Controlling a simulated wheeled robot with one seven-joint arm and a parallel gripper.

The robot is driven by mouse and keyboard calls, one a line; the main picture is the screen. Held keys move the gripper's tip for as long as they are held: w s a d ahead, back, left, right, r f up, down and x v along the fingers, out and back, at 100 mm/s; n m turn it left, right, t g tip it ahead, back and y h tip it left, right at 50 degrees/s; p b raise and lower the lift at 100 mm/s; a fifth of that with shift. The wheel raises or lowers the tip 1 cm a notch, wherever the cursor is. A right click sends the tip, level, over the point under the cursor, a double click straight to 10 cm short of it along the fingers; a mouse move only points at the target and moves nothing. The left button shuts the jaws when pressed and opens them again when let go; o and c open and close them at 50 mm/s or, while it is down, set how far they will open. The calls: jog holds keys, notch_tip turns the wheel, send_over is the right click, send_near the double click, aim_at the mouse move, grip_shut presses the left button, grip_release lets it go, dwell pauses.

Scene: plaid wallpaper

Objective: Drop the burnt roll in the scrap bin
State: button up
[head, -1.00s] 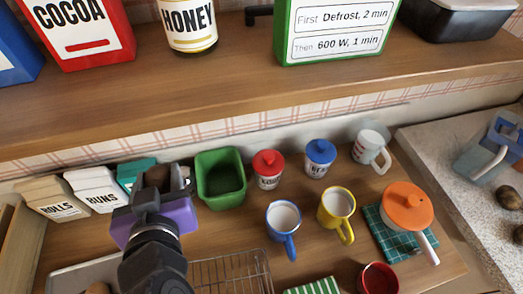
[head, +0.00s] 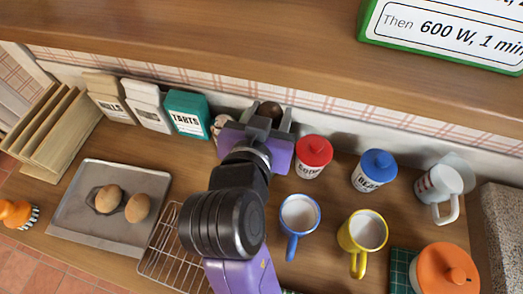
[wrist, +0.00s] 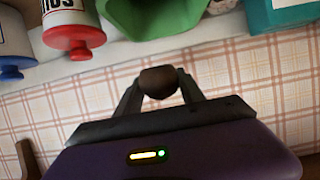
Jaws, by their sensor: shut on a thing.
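My gripper (head: 270,114) is shut on a dark brown burnt roll (wrist: 160,82), seen between the fingertips in the wrist view. The roll's dark top (head: 270,108) also shows in the head view. A green open bin (wrist: 165,18) shows at the top of the wrist view, beyond the roll and apart from it in the picture. No label shows on it, so I cannot tell for sure that it is the scrap bin. In the head view my gripper and arm cover the place between the teal canister and the red-lidded jar, hiding the bin.
A teal tarts canister (head: 187,113) and a red-lidded jar (head: 313,157) stand either side of my gripper. A blue-lidded jar (head: 373,171), blue mug (head: 299,214) and yellow mug (head: 363,232) stand right. A tray (head: 75,205) with two rolls lies left. A shelf (head: 200,40) overhangs behind.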

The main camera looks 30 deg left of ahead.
jog(key=shift+f+b, duration=0.4)
jog(key=shift+f, duration=0.5)
jog(key=o, duration=1.4)
jog(key=b+v, duration=0.1)
jog(key=v, duration=0.7)
